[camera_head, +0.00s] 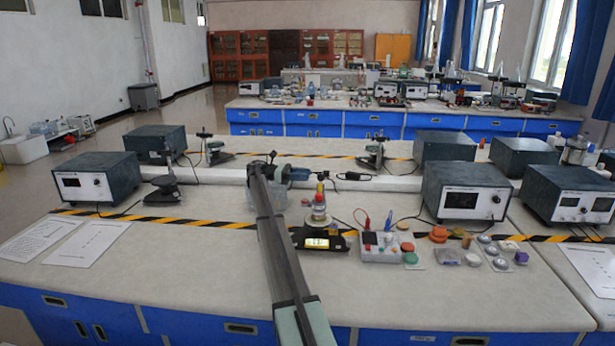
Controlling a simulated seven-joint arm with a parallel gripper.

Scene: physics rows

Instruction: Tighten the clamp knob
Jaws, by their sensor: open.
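My arm reaches from the bottom middle over the near bench, and its far end with my gripper (287,174) is small in the picture, above the white rail at the bench's middle. My gripper is open; I see nothing held in it. I cannot make out a clamp knob for certain. Small dark stands with upright posts are on the bench: one at the left (165,182), one behind it (215,150) and one right of my gripper (374,152). Any knobs on them are too small to tell. My arm hides part of the rail and bench.
A scale with a lit yellow display (318,241) bears a stacked object (319,208) close right of my arm. A white control box (380,246) and several small coloured pieces lie further right. Grey instrument boxes (465,192) stand at both sides. The front left bench holds only paper sheets (88,243).

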